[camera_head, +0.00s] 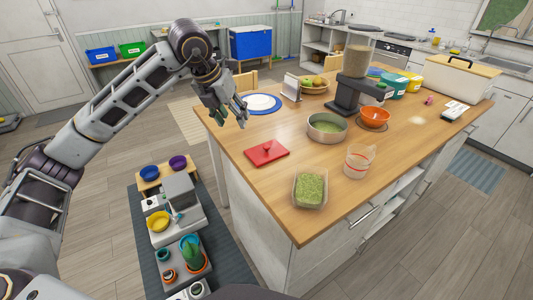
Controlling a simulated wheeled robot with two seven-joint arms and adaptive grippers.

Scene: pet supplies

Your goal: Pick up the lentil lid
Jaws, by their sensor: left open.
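A red square lid with a small knob (266,153) lies flat on the wooden island top (235,142), near its left edge. I take it for the lentil lid; no label is readable. A clear square container with green contents (310,190) stands uncovered to its lower right. My left gripper (233,114) is open and empty, with its fingers pointing down. In the picture it is above and left of the red lid and apart from it, near the island's left edge. My right gripper is out of view.
A round pan (327,127), a clear measuring cup (358,162), an orange bowl (374,117) and a dark dispenser (355,85) stand right of the lid. A blue-rimmed plate (262,103) lies behind it. The wood around the lid is clear.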

